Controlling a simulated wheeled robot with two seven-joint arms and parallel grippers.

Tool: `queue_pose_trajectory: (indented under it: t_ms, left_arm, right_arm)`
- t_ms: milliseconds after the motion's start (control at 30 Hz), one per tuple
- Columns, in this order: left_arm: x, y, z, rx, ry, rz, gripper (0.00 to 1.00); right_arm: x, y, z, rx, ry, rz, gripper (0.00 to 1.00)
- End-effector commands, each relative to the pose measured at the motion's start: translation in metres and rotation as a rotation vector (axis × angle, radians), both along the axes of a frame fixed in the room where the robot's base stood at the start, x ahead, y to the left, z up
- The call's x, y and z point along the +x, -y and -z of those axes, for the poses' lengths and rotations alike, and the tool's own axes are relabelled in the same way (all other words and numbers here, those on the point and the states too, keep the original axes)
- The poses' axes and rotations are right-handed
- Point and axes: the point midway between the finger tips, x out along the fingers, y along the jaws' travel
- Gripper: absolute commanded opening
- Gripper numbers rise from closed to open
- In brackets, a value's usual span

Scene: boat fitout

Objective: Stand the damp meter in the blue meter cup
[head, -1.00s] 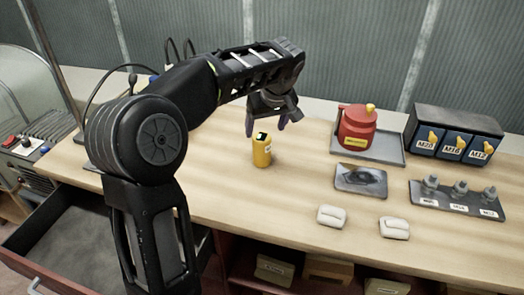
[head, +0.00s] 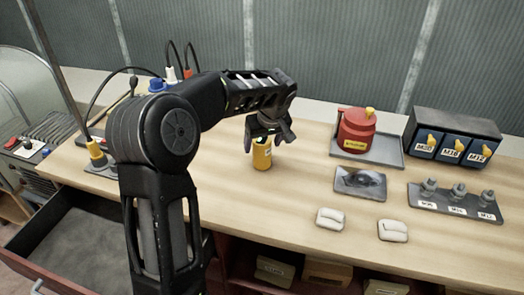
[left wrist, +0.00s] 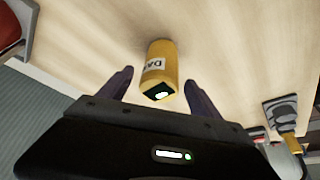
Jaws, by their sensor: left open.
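The damp meter (head: 262,158) is a yellow upright block with a white label and a dark top, standing on the workbench. It also shows in the left wrist view (left wrist: 161,65), its label partly readable as "DA". My left gripper (head: 266,138) is open just above and around its top. In the left wrist view the fingers (left wrist: 158,84) are on either side of the meter with gaps, not closed on it. A blue object (head: 157,85) shows behind my left arm; it may be the blue meter cup, but it is partly hidden. My right gripper is not in view.
A red container (head: 356,132) on a grey tray, a labelled bin rack (head: 453,135), a picture plate (head: 360,183), a fittings board (head: 455,201) and two white pads (head: 330,219) are to the right. An open drawer (head: 60,250) is at lower left. Bench around the meter is clear.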

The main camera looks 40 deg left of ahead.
Motion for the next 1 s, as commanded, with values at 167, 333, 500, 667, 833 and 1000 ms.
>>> queue_pose_trajectory:
  t_ms: [167,333,500,667,833,1000]
  left_arm:
    - [0.0018,-0.0025,0.0078,-0.001,0.001,-0.001,0.73]
    - [0.0018,-0.0023,0.0076,-0.001,0.001,0.0,0.73]
    - [0.0018,-0.0022,0.0074,-0.001,0.001,0.0,0.73]
    - [0.0018,-0.0023,0.0072,-0.001,0.001,0.0,0.73]
    - [0.0018,-0.0022,0.0072,-0.001,0.001,0.0,0.61]
    - [0.0018,-0.0022,0.0072,-0.001,0.001,0.0,0.47]
  right_arm:
    - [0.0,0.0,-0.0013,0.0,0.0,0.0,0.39]
    - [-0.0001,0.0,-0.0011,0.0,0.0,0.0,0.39]
    - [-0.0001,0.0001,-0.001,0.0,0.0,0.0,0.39]
    - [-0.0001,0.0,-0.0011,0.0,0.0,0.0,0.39]
    - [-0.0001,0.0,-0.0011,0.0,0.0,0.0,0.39]
    - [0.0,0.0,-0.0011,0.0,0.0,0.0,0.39]
